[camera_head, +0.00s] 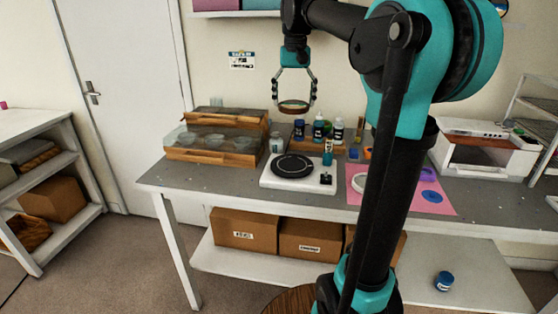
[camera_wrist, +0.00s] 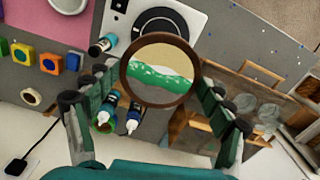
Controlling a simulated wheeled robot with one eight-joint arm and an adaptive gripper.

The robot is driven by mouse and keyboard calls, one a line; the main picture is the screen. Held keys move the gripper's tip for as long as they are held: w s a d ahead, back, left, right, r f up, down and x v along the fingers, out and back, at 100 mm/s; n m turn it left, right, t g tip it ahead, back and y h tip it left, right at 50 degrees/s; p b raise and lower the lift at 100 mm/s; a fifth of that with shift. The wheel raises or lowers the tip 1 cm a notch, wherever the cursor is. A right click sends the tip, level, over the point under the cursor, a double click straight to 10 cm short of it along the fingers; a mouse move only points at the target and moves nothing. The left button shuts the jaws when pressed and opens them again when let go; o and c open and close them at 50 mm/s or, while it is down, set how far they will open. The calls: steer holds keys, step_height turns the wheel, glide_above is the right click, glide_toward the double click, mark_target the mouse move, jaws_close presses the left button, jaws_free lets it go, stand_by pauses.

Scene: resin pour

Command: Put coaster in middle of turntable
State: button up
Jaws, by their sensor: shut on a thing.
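My gripper (camera_head: 295,103) hangs above the workbench and is shut on the coaster (camera_head: 293,107). In the wrist view the turntable (camera_wrist: 160,26) is partly hidden behind the coaster.
A wooden case with a clear lid (camera_head: 216,137) holds cups at left. Several bottles (camera_head: 318,128) stand behind the turntable. A pink mat (camera_head: 440,205) with coloured pieces lies at right. A white machine (camera_head: 480,150) stands further right. The bench's front left is clear.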

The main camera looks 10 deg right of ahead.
mark_target(292, 164)
step_height(292, 164, down, 20)
steer(key=shift+r, duration=0.2)
steer(key=shift+f, duration=0.1)
stand_by(0.3)
steer(key=o, duration=1.1)
step_height(292, 164, up, 12)
steer(key=shift+r, duration=0.15)
